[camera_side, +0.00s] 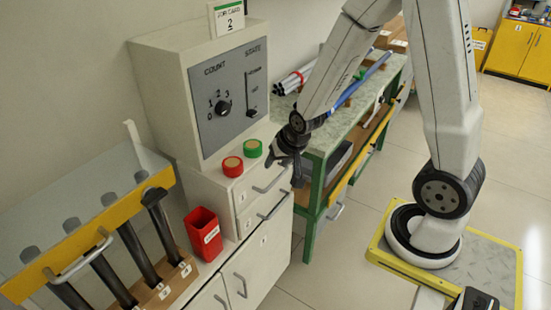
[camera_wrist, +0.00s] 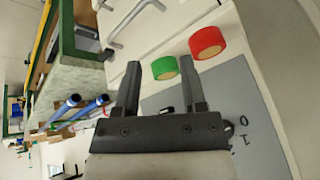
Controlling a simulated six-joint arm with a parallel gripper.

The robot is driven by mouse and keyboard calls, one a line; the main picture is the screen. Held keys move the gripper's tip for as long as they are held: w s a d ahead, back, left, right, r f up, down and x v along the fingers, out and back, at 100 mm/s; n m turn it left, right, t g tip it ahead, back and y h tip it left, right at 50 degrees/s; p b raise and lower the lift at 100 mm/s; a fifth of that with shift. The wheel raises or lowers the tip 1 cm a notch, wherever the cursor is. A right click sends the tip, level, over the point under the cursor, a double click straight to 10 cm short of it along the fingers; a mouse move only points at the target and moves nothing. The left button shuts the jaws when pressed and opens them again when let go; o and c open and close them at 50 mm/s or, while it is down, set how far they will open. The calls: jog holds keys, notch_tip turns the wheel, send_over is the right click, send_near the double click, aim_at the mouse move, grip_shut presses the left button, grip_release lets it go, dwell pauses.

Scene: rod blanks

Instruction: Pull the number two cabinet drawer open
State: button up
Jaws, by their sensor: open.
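The white cabinet (camera_side: 212,192) stands below the control box. Two stacked drawers show on its front, the upper drawer (camera_side: 254,196) and the lower drawer (camera_side: 257,217), each with a bar handle. Both look shut. Their number labels are too small to read surely, so I cannot tell which is number two. My gripper (camera_side: 285,172) is open and empty, in front of and above the upper drawer's handle (camera_side: 270,181), apart from it as far as I can see. In the wrist view, my gripper (camera_wrist: 160,64) has both fingers spread, and a bar handle (camera_wrist: 132,20) lies beyond them.
The control box (camera_side: 166,92) has a dial and a slider. A red button (camera_side: 232,166) and a green button (camera_side: 252,148) sit on the cabinet top near my gripper. A green-framed bench (camera_side: 316,175) stands close to the right. A red bin (camera_side: 203,236) is at left. Floor in front is clear.

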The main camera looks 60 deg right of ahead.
jog(key=shift+r, duration=2.1)
jog(key=m+t, duration=0.5)
jog(key=t, duration=0.1)
send_over(279, 205)
jog(key=s+a, duration=0.2)
jog(key=s, duration=0.1)
notch_tip(279, 205, down, 3)
jog(key=s+d+r+m+t+y, duration=0.1)
jog(key=s+d+r+m+t, duration=0.15)
jog(key=s+m+t, duration=0.35)
notch_tip(279, 205, down, 33)
jog(key=w, duration=0.1)
jog(key=shift+a+r+t, duration=0.15)
jog(key=shift+a+t, duration=0.1)
jog(key=shift+t, duration=0.05)
jog(key=shift+w, duration=0.2)
jog(key=shift+w, duration=3.8)
